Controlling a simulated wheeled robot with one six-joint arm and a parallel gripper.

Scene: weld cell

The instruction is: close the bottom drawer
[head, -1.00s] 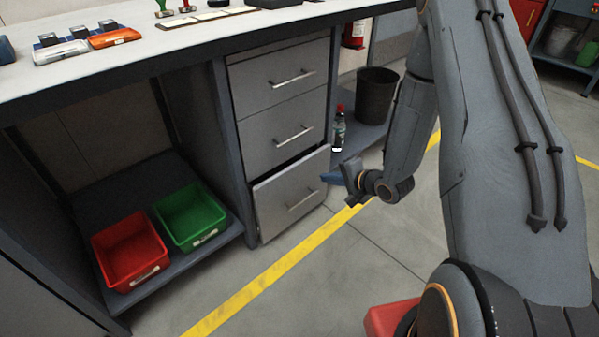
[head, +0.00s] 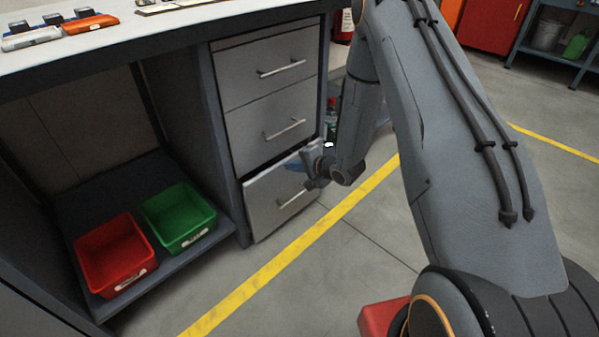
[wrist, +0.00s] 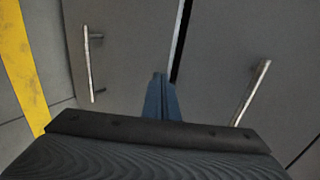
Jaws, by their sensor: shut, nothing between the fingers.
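The bottom drawer (head: 262,207) of the grey cabinet under the bench stands slightly open, with a dark gap along its top edge. Its bar handle (head: 292,197) is on the front; the handle also shows at the left in the wrist view (wrist: 89,62). My gripper (head: 292,165) is shut and empty, at the upper right part of the drawer front. In the wrist view its blue fingers (wrist: 160,92) point at the drawer front near the dark gap. I cannot tell whether they touch it. My wrist hides the drawer's right upper corner.
The middle drawer (head: 265,130) and top drawer (head: 265,70) are shut. A red bin (head: 113,283) and a green bin (head: 178,240) sit on the low shelf at left. A bottle (head: 330,122) stands right of the cabinet, partly hidden.

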